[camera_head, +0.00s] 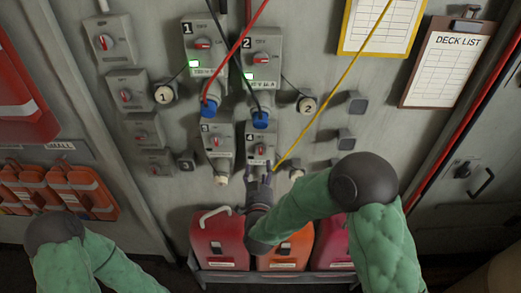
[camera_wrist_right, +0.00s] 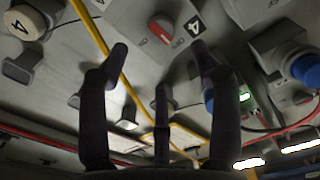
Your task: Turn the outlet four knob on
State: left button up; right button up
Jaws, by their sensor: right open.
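The outlet four box (camera_head: 270,138) is the lower right of four numbered outlet boxes on the grey wall. Its red knob (camera_head: 262,151) shows small in the head view; its setting is hard to read there. In the right wrist view the red knob (camera_wrist_right: 161,29) sits on a pale dial beside the black "4" label (camera_wrist_right: 195,27). My right gripper (camera_head: 260,171) is open and empty, just below the knob in the head view. Its spread fingers (camera_wrist_right: 159,55) point towards the knob without visibly touching it. My left arm shows at lower left, its gripper out of view.
A yellow cable (camera_head: 326,98) runs down close beside my right gripper. Red (camera_head: 239,48) and black (camera_head: 241,68) cables cross outlets one and two. Outlet three (camera_head: 216,145) is just left. Red and orange cans (camera_head: 283,247) stand below.

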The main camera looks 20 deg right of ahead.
aim_at(260, 152)
jog(key=p+x, duration=0.1)
jog(key=x, duration=0.8)
jog(key=shift+w+f, duration=0.1)
jog(key=shift+w, duration=0.15)
